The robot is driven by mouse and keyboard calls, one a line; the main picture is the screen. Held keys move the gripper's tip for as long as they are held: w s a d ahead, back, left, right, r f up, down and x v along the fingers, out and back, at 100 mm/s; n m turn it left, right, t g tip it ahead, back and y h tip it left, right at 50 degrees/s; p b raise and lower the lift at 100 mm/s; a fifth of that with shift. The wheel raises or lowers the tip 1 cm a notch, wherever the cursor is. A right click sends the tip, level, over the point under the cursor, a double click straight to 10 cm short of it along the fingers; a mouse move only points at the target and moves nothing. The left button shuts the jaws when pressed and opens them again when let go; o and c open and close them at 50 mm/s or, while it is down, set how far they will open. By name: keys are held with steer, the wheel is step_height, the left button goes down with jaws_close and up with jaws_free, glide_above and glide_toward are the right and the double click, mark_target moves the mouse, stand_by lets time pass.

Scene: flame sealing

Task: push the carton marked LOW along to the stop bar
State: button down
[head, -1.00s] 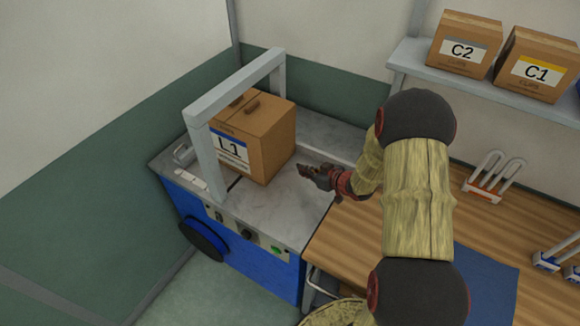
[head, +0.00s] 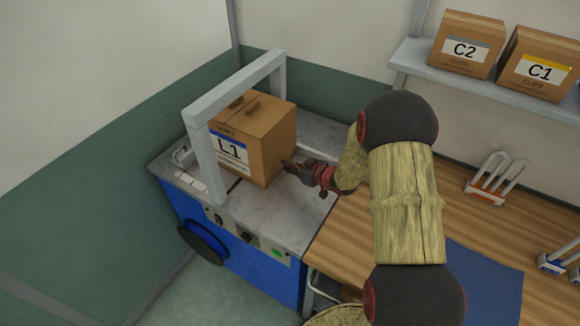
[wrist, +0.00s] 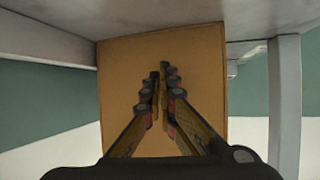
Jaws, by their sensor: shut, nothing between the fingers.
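A brown carton (head: 268,145) labelled L1 with a blue-striped label stands upright on the grey top of the blue machine (head: 299,204), under its grey arch. I read no LOW on it; the label's small print is too small to read. My gripper (head: 288,165) is shut and empty, its tips at the carton's right side. In the wrist view my closed fingers (wrist: 160,87) point at the carton's plain brown face (wrist: 195,70). I cannot tell whether they touch it.
The grey arch (head: 205,165) spans over the carton. A wooden bench (head: 345,235) with a blue mat (head: 490,275) adjoins on the right. Cartons C2 (head: 463,60) and C1 (head: 535,88) stand on a wall shelf.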

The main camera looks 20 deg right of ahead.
mark_target(277, 160)
steer(key=shift+w+a, duration=0.45)
steer(key=shift+w, duration=0.25)
steer(key=shift+w+a, duration=0.45)
steer(key=shift+w, duration=0.25)
steer(key=shift+w+a, duration=0.45)
steer(key=shift+w, duration=0.25)
steer(key=shift+s+d+p, duration=0.25)
steer(key=shift+s+d, duration=0.3)
steer(key=shift+s, duration=0.3)
steer(key=shift+s+d+p, duration=0.2)
steer(key=shift+s+d, duration=0.4)
steer(key=shift+s, duration=0.25)
steer(key=shift+s+d+p, duration=0.25)
steer(key=shift+s+d, duration=0.3)
steer(key=shift+s, duration=0.3)
